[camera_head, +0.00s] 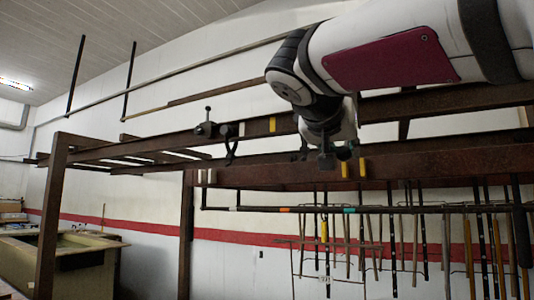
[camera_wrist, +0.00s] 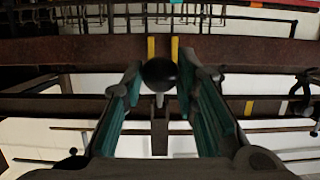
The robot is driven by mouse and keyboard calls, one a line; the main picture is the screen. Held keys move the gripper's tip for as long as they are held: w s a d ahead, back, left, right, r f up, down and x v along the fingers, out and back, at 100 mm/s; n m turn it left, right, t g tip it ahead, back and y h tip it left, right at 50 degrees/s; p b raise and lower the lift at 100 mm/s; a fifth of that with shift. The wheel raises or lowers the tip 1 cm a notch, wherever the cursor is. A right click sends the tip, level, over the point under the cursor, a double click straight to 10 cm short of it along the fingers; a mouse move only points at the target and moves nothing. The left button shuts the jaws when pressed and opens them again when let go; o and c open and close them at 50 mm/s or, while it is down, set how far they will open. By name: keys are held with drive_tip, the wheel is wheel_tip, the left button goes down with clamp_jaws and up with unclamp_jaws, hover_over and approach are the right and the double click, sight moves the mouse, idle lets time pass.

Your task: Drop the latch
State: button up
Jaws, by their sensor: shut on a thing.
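My gripper (camera_head: 325,158) hangs at the brown rack rail in the head view, pointing down. In the wrist view my gripper (camera_wrist: 160,80) has its two teal-padded fingers closed on a round black knob (camera_wrist: 160,72), which I take to be the latch's handle. A short pale stem shows under the knob. Two yellow marks (camera_wrist: 151,48) on the rail lie just beyond it; they also show beside my gripper in the head view (camera_head: 345,170). The rest of the latch is mostly hidden by my gripper.
A similar dark fitting with a ball knob (camera_head: 205,127) sits farther left on the rail, with a dark hook (camera_head: 231,150) beside it. A lower bar (camera_head: 400,209) carries several hanging rods. A post (camera_head: 50,220) and a bench (camera_head: 70,260) stand at left.

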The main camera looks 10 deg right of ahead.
drive_tip(key=shift+w+d+f+b, duration=0.25)
drive_tip(key=shift+w+f+b, duration=0.1)
drive_tip(key=shift+f+b, duration=0.2)
drive_tip(key=shift+w+d+f+b, duration=0.2)
drive_tip(key=shift+w+f+b, duration=0.2)
drive_tip(key=shift+f, duration=0.25)
drive_tip(key=f+b+x, duration=0.2)
drive_tip(key=b+x, duration=0.3)
drive_tip(key=x, duration=1.1)
drive_tip(key=shift+f, duration=0.25)
drive_tip(key=o, duration=1)
drive_tip(key=s+a+b, duration=0.4)
drive_tip(key=s, duration=0.1)
drive_tip(key=shift+s, duration=0.35)
